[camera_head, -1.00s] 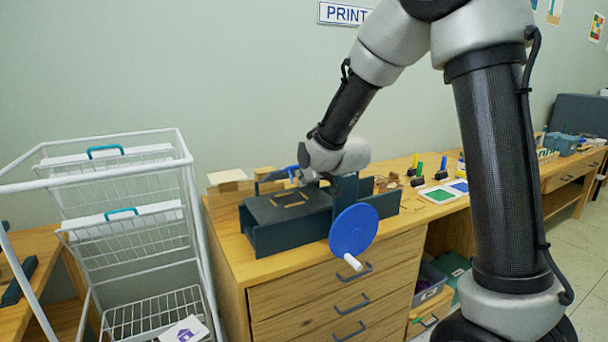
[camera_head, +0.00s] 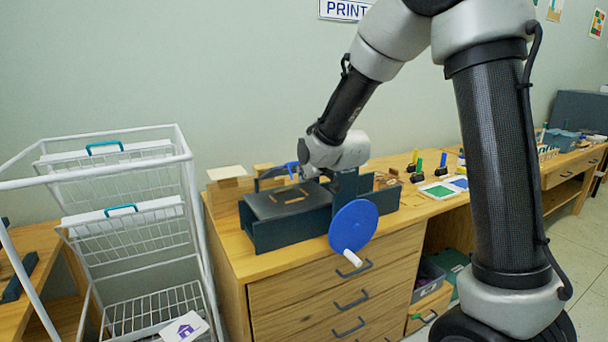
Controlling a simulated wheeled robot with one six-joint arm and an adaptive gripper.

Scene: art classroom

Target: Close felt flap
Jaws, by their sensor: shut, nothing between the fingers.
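A dark slate press (camera_head: 290,232) stands on the wooden cabinet top, with a blue crank wheel (camera_head: 354,226) and white handle on its front right. A blue curved piece (camera_head: 280,171) rises over the back of the bed. I cannot tell the felt flap apart from the dark bed. My gripper (camera_head: 307,176) is shut and empty, low over the back right of the bed beside the blue piece. My wrist partly hides it, and I cannot tell whether it touches anything.
A white wire rack (camera_head: 125,225) stands close at the left. Wooden blocks (camera_head: 230,180) sit behind the press. Stamps and a green ink pad (camera_head: 440,191) lie to the right on the counter (camera_head: 420,212). The wall is close behind.

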